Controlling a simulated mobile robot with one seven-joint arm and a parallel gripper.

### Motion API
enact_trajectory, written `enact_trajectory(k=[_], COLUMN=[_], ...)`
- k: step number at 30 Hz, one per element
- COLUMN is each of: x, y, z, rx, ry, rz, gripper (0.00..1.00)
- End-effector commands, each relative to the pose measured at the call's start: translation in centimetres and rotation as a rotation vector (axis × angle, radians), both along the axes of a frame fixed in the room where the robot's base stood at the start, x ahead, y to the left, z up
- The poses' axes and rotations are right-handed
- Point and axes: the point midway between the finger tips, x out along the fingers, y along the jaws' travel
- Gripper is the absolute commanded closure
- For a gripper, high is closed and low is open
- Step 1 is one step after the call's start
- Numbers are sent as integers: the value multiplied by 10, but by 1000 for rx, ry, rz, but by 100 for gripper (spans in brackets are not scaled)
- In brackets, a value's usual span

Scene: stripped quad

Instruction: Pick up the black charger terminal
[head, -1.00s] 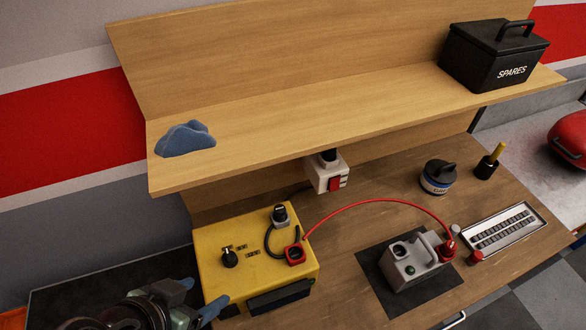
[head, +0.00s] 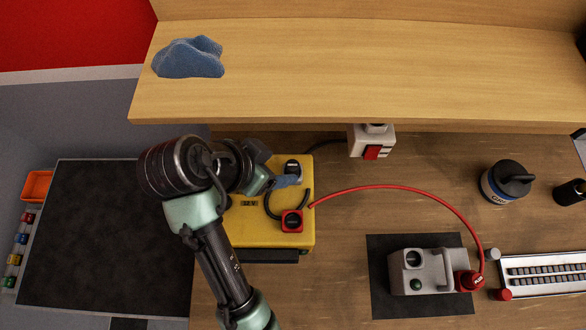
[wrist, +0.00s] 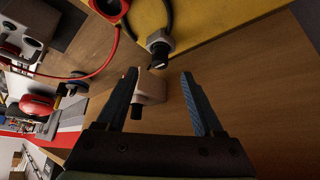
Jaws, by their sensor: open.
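The black charger terminal seems to be the grey-and-black plug (head: 292,168) with a black cable, at the back edge of the yellow charger box (head: 265,233). In the wrist view the plug (wrist: 159,44) shows its dark end just beyond the fingertips. My gripper (head: 287,181) is over the box's back part, close to the plug and partly covering it from the head camera. In the wrist view my gripper (wrist: 159,73) is open, its two blue fingers apart with nothing held between them.
A white socket box (head: 372,141) with a red switch stands behind; it shows between and beyond the fingers in the wrist view. A red cable (head: 400,187) runs from the red-rimmed socket (head: 291,221) to a grey device (head: 425,273). The wooden shelf (head: 330,75) overhangs the back.

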Motion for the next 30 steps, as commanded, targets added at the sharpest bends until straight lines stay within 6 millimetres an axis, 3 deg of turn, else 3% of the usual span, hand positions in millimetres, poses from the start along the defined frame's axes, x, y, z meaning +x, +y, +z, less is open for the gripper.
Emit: enact_trajectory(k=[7,16,24,26,30], x=[6,21,23,23,23], y=[-7,-23,-24,-24,-24], z=[-12,-46,-50,-50,-50], rx=[0,0,2,2,2], ry=[2,2,-2,-2,-2], rz=[-1,-1,0,0,0], gripper=[31,31,31,38,64])
